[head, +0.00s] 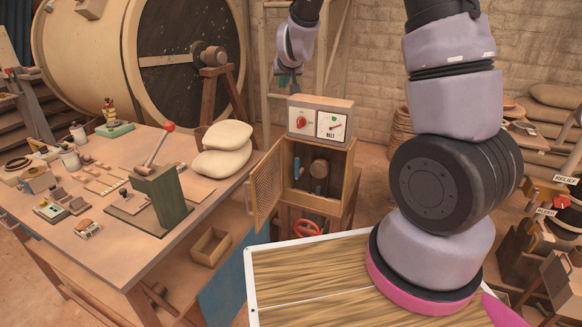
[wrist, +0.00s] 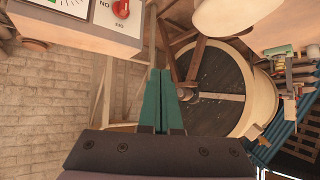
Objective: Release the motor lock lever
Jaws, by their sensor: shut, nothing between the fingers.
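No label in view names the motor lock lever, so I cannot tell which handle it is. A small blue handle (head: 296,168) stands upright inside the open cabinet (head: 348,172), beside a round brown part (head: 319,168). A lever with a red ball top (head: 168,127) leans from a dark green block (head: 162,197) on the workbench. My gripper (head: 288,82) is above and behind the cabinet's control box, touching nothing that I can see. In the wrist view its teal fingers (wrist: 161,90) are shut together and empty.
The control box (head: 320,104) has a red knob (head: 301,121) and a dial marked BELT. The mesh door (head: 266,187) stands open to the left. A red handwheel (head: 307,229) sits below. The cluttered workbench (head: 105,245) is left; a large drum (head: 180,60) stands behind.

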